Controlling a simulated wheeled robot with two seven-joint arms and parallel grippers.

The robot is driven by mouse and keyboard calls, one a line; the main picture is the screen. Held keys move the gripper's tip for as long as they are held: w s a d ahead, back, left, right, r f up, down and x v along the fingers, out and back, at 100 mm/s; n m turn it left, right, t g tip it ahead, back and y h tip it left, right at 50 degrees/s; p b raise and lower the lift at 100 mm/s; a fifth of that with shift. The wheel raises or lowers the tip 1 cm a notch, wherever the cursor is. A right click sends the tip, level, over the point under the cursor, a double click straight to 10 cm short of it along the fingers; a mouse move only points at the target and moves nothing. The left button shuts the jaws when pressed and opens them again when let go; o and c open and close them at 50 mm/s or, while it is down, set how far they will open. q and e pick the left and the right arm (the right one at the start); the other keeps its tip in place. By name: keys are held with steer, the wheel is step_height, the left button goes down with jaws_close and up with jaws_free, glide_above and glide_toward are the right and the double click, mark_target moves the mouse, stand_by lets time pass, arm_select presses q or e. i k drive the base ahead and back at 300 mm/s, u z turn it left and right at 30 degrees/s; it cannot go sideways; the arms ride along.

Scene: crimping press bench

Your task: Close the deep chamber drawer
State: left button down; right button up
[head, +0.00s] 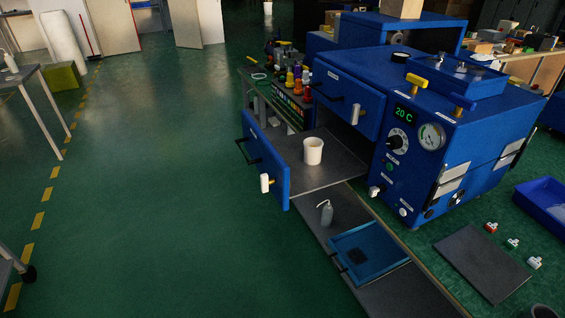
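A blue machine (470,120) with a "20 C" display, a dial and a gauge stands at the right. Its lower drawer is pulled far out to the left; I take this as the deep chamber drawer. The blue drawer front (257,148) has a dark handle and a white-and-yellow latch (265,184). A white cup (313,151) stands upright on the drawer's grey floor (330,178). Above it, another blue front panel (345,88) stands out from the machine, with its own dark handle and latch. Neither of my grippers is in view.
Below the drawer, a grey squeeze bottle (326,214) and a blue tray (388,246) sit on a dark surface. Several coloured bottles (298,80) stand behind the drawer. A blue bin (547,199) is at right. The green floor (160,200) at left is clear.

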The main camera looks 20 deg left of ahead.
mark_target(281, 158)
steer(key=u, duration=1)
steer(key=i, duration=0.9)
steer(key=z, duration=0.15)
